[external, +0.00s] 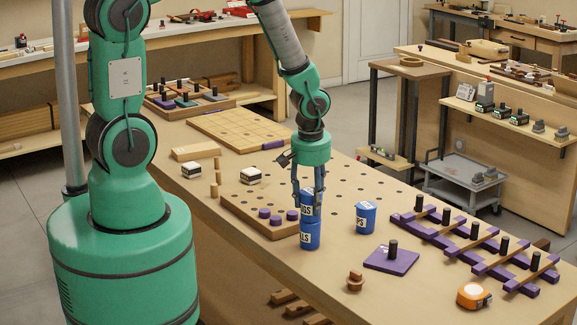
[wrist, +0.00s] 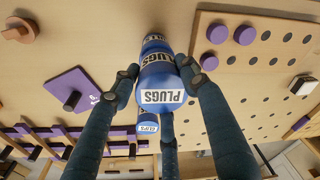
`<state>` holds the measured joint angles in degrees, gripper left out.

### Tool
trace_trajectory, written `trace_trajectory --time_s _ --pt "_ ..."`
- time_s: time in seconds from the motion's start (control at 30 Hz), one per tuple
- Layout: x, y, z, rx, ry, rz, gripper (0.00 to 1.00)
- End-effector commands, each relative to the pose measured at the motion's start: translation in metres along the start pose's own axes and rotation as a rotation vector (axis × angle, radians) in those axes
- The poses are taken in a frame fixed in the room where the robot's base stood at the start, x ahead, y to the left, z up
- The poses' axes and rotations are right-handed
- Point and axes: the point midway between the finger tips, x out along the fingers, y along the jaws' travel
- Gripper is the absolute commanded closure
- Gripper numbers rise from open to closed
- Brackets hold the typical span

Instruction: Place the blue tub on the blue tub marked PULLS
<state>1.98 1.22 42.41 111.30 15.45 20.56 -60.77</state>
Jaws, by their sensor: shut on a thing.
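A blue tub with a white PLUGS label (wrist: 162,97) is between my gripper's fingers (wrist: 158,73) in the wrist view. My gripper (external: 307,200) is shut on this upper tub (external: 307,209) in the external view, pointing straight down. The blue tub marked PULLS (external: 310,238) stands upright on the bench directly below it; its label is partly cut off from sight. It also shows beyond the held tub in the wrist view (wrist: 155,40). The two tubs look lined up and touching or nearly so; I cannot tell if a thin gap remains.
A third blue tub, marked CLIPS (wrist: 147,127), stands close by on the right in the external view (external: 366,218). A peg board with purple discs (external: 262,222) lies left, a purple plate with a black peg (external: 391,259) right, and a tape measure (external: 473,296) at front right.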

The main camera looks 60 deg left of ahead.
Motion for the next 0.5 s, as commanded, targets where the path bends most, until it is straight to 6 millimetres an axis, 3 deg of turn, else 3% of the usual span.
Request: trace_trajectory --time_s 0.03,0.07,0.17,0.5 --pt "0.0023 0.0000 0.0003 0.000 0.000 0.000 0.86" --pt "0.0025 -0.0001 0.0004 0.000 0.000 0.000 0.54" --pt "0.0015 -0.0001 0.0003 0.000 0.000 0.000 0.36" --pt "0.0010 -0.0001 0.0002 0.000 0.000 0.000 0.36"
